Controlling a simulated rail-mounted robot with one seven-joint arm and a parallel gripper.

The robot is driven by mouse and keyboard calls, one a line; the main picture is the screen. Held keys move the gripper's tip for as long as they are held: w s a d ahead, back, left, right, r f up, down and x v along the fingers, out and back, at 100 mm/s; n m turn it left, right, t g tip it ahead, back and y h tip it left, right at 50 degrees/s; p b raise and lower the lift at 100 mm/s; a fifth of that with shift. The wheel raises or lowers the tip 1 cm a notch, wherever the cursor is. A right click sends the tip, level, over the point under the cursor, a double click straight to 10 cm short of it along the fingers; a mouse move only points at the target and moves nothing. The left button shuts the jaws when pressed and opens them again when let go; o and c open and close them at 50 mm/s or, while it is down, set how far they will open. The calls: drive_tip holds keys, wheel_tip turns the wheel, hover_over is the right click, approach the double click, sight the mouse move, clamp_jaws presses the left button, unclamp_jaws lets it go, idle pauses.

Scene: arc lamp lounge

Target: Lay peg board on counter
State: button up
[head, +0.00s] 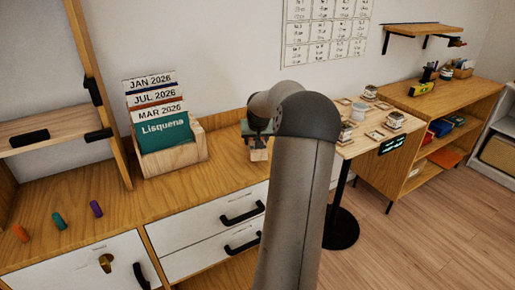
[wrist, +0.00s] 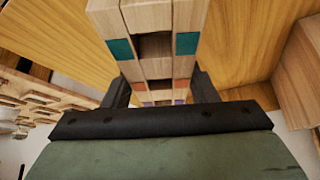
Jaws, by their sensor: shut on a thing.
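The peg board (wrist: 145,20) is a pale wooden block with grooves or slots and teal, orange and purple colour patches. In the wrist view it stands between the two dark fingers of my gripper (wrist: 160,92), which is shut on it. In the head view my gripper (head: 257,139) is partly hidden behind my arm, with a small pale part of the peg board (head: 258,155) showing below it, over the counter (head: 220,165). I cannot tell whether the board touches the counter. Orange (head: 20,233), green (head: 59,221) and purple (head: 96,208) pegs lie on the counter at left.
A wooden box (head: 190,150) with date cards stands on the counter left of my gripper. A small stand (head: 360,145) with several jars and tiles is to the right. A shelf frame (head: 50,128) rises at far left. Counter between the pegs and the box is clear.

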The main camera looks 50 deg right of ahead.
drive_tip(key=shift+d+f, duration=0.2)
drive_tip(key=shift+f, duration=0.1)
drive_tip(key=shift+d+f, duration=0.2)
drive_tip(key=shift+f, duration=1.45)
drive_tip(key=shift+f, duration=0.15)
drive_tip(key=o, duration=1.2)
drive_tip(key=shift+c, duration=0.2)
